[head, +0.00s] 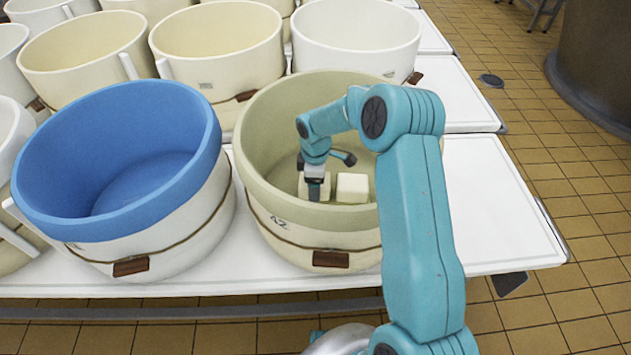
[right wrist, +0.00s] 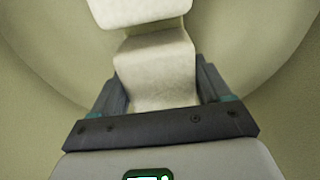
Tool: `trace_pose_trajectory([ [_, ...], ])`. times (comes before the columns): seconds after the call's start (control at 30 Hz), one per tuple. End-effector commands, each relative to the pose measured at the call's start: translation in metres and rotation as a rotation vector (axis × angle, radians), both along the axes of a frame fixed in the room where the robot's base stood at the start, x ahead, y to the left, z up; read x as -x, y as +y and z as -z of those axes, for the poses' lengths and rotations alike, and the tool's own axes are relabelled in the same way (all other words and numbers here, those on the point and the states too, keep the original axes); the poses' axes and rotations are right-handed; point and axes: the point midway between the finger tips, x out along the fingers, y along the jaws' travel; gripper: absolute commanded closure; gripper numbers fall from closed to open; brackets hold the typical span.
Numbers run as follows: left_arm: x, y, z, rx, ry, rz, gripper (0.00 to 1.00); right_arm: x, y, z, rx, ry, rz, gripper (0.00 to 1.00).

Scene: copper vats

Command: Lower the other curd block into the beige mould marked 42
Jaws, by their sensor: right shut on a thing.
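The beige mould marked 42 (head: 285,235) stands on the white table, right of the blue-lined vat. My right gripper (head: 314,188) reaches down inside it and is shut on a pale curd block (head: 325,187). A second curd block (head: 352,188) lies in the mould, close to the right of the held one. In the right wrist view the held block (right wrist: 155,78) sits between the two fingers, and the other block (right wrist: 138,10) shows just beyond it. I cannot tell whether the held block touches the mould's floor. My left gripper is not in view.
A blue-lined vat (head: 60,225) stands close on the left. Several cream moulds (head: 215,50) and a white one (head: 355,40) stand behind. The white table (head: 490,220) is clear to the right, with tiled floor beyond. A dark vat (head: 600,70) stands far right.

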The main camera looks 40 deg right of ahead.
Motion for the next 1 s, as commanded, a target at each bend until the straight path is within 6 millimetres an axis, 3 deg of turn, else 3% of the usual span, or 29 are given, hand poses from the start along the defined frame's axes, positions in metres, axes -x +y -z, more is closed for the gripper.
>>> trace_pose_trajectory([
  [0.33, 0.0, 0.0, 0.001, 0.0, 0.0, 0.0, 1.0, 0.0, 0.0, 0.002, 0.001, -0.001, 0.0, 0.68],
  [0.37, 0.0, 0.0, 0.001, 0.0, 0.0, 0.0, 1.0, 0.0, 0.0, 0.002, 0.001, -0.001, 0.0, 0.2],
  [0.4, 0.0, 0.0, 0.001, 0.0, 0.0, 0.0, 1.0, 0.0, 0.0, 0.002, 0.001, -0.001, 0.0, 0.07],
  [0.43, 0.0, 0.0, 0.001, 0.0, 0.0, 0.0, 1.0, 0.0, 0.0, 0.002, 0.001, -0.001, 0.0, 0.0],
  [0.77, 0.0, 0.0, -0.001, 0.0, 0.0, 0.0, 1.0, 0.0, 0.0, -0.007, 0.001, -0.001, 0.0, 0.0],
  [1.0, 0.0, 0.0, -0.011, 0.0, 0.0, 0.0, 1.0, -0.001, 0.0, -0.063, 0.002, -0.005, 0.0, 0.0],
])
